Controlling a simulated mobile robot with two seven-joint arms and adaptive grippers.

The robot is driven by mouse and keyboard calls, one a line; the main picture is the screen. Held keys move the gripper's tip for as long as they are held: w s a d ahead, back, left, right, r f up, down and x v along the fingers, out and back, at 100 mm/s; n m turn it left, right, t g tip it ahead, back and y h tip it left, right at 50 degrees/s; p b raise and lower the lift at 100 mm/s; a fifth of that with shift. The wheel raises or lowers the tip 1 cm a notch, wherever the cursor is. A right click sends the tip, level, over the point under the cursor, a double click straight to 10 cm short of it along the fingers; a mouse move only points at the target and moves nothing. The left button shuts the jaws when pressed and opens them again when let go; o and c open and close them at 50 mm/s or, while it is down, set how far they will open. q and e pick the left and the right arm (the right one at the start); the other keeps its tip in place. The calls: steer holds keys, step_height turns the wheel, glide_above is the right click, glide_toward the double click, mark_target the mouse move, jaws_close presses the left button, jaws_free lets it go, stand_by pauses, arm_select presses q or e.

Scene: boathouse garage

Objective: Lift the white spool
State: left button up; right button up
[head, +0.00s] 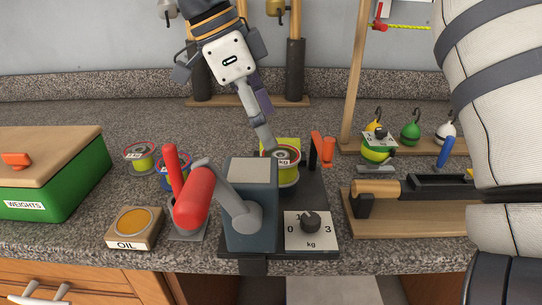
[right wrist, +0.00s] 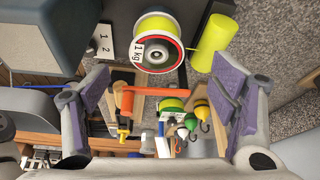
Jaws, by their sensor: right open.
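No plain white spool stands out. A spool with a white face, red rim, lime line and a kg label (head: 289,176) stands on the dark winding stand. In the right wrist view it is near the top centre (right wrist: 155,52), reading 1 kg. My right gripper (head: 268,125) points down from above, its near finger in front of the spool's left edge. In the right wrist view its purple-padded fingers (right wrist: 162,72) are wide apart with nothing held between them. Other spools stand left: one with lime line (head: 140,157) and one blue (head: 171,176). My left gripper is not in view.
Behind the spool stands a lime cylinder (right wrist: 208,45). An orange handle (head: 322,149) is just right. A red-handled crank (head: 193,205) and grey-blue block (head: 252,205) are in front.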

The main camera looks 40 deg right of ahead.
mark_target(281, 156)
steer(key=x, duration=0.8)
steer(key=shift+s, duration=0.3)
steer(key=shift+a, duration=0.1)
steer(key=c, duration=1.3)
